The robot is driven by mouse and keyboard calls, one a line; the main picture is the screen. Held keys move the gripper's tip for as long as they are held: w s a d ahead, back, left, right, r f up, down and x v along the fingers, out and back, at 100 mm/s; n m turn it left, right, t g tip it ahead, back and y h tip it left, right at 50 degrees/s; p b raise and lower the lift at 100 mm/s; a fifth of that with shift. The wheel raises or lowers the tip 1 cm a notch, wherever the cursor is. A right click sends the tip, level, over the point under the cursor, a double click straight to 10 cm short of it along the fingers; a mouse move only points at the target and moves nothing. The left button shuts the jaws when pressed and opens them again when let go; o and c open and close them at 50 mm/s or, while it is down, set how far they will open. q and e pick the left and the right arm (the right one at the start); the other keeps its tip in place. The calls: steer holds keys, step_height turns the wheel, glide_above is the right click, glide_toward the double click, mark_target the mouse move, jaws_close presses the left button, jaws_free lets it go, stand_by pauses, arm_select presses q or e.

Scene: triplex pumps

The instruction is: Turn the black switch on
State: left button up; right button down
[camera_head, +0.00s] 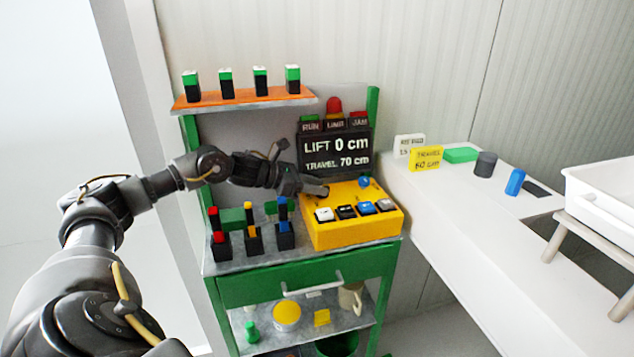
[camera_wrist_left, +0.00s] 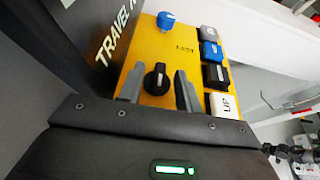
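The black switch (camera_wrist_left: 157,79) is a round rotary knob with a raised grip and a small light mark, on the yellow control box (camera_wrist_left: 182,43). In the head view the yellow box (camera_head: 352,237) stands on the green workbench, and my gripper mostly hides the knob. My left gripper (camera_head: 322,190) reaches the box's back left part. In the left wrist view its two fingers (camera_wrist_left: 157,88) are apart, one on each side of the knob, with yellow surface showing between; it is open. I cannot tell how deep the fingertips reach. My right gripper does not show.
A blue knob (camera_wrist_left: 166,20) and a row of push buttons (camera_wrist_left: 214,75) sit close by on the box. A dark display (camera_head: 335,152) reads "LIFT 0 cm, TRAVEL 70 cm" behind it. Toggle blocks (camera_head: 253,240) stand left of the box. A white counter (camera_head: 450,215) lies right.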

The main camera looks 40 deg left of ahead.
arm_select(q)
steer(key=shift+w+d, duration=0.15)
steer(key=shift+w, duration=0.1)
